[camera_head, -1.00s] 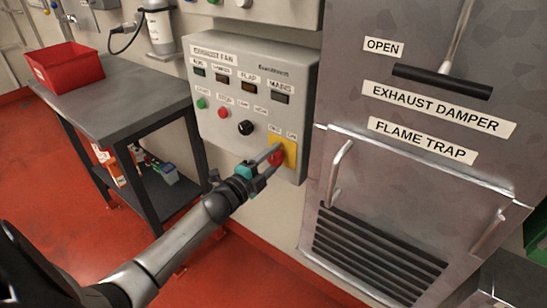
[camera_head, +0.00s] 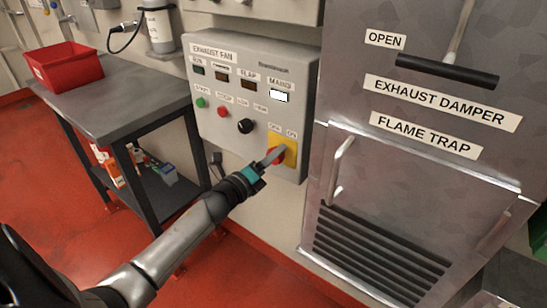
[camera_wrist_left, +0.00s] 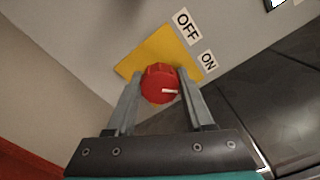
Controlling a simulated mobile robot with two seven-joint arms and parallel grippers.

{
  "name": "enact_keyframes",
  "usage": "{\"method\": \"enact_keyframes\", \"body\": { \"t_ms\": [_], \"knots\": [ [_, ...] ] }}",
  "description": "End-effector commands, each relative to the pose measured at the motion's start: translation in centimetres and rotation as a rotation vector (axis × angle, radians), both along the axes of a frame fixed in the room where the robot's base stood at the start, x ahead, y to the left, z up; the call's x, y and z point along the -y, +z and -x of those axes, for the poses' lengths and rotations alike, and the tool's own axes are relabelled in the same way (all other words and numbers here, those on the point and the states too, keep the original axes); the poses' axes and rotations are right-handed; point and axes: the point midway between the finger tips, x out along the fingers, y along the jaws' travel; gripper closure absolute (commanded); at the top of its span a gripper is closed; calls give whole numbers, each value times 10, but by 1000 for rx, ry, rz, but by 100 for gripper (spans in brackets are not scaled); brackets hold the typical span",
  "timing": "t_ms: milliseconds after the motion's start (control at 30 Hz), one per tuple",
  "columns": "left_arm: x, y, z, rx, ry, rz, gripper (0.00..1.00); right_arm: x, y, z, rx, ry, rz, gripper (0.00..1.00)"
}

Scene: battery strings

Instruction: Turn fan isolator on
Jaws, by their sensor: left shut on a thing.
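The fan isolator is a red rotary knob (camera_head: 281,158) on a yellow plate (camera_head: 290,148), low on the right of the grey exhaust fan panel (camera_head: 226,130). In the left wrist view the knob (camera_wrist_left: 159,86) has a white mark pointing right, on the side of the ON label (camera_wrist_left: 208,62); the OFF label (camera_wrist_left: 186,25) is above it. My left gripper (camera_head: 276,155) has its fingers on either side of the knob and is shut on it. The MAINS lamp (camera_head: 278,96) is lit white. My right gripper is not in view.
A dark table (camera_head: 120,96) with a red bin (camera_head: 66,70) stands to the left of the panel. Right of the panel is a metal cabinet with a damper handle (camera_head: 447,72) and a flame trap handle (camera_head: 342,165). Red floor lies open in front.

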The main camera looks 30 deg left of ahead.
Motion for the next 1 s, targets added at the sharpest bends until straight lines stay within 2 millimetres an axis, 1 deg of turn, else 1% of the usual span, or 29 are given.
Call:
{"method": "enact_keyframes", "body": {
  "t_ms": [200,567,600,833,867,1000],
  "knots": [
    [0,-1,0,1,1,-33,100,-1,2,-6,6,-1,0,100],
    [0,0,0,2,0,-38,100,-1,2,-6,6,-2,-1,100],
    [0,0,0,2,0,-38,46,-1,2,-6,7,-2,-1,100],
    [0,0,0,1,0,-35,21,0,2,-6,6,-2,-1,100],
    [0,0,0,1,0,-35,19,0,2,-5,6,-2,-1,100],
    [0,0,0,3,0,-34,19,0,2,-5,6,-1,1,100]
  ]
}}
